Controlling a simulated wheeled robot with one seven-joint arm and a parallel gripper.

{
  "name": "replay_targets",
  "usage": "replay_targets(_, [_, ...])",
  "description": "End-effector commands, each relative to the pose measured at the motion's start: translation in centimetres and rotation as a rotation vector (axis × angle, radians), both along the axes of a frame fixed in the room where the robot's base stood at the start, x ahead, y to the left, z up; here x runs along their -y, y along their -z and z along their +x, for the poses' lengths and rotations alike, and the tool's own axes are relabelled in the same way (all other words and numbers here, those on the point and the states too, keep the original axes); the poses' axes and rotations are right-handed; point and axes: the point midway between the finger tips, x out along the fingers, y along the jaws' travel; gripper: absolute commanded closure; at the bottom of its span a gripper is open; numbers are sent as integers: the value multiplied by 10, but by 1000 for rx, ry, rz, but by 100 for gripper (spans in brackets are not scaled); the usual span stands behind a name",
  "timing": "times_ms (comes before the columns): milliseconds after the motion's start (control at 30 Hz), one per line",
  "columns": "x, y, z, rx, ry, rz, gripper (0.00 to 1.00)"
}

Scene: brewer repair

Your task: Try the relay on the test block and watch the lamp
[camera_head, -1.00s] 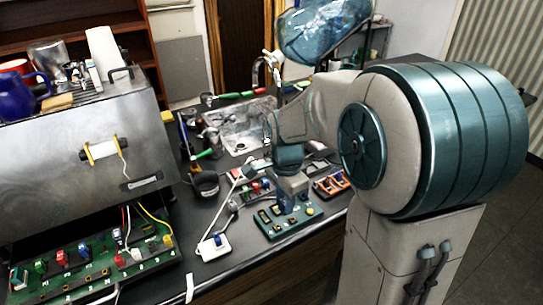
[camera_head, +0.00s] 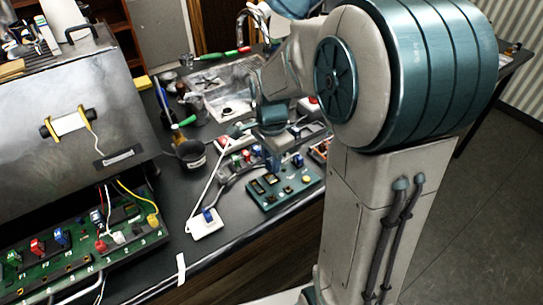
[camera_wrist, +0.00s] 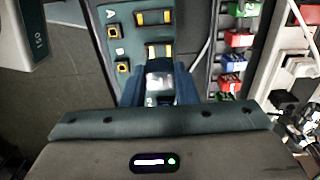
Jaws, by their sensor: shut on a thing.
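The green test block (camera_head: 285,190) lies near the counter's front edge, with dark sockets on top and a yellow dome (camera_head: 306,180), perhaps the lamp, at its right end. I cannot tell whether it is lit. My gripper (camera_head: 274,160) points down over the block. In the wrist view, my gripper (camera_wrist: 159,92) is shut on a small pale-topped relay (camera_wrist: 160,82) between its dark blue fingers. The test block (camera_wrist: 125,22) shows there with yellow-edged sockets and letters A and B. The relay's lower end is hidden, so I cannot tell if it is seated.
The opened brewer's green board (camera_head: 75,262) with coloured parts is at lower left. A rack of coloured parts (camera_wrist: 236,62) lies beside the block. A white pad with a blue part (camera_head: 205,222), a dark cup (camera_head: 190,153) and a sink (camera_head: 225,95) are on the counter.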

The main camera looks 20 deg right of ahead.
Motion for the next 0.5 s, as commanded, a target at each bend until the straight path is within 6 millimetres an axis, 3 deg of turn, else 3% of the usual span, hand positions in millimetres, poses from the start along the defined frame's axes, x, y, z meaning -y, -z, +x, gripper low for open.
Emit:
replay_targets(167, [0, 22, 0, -1, -1, 0, 96])
replay_targets(500, [-2, 17, 0, 0, -3, 0, 96])
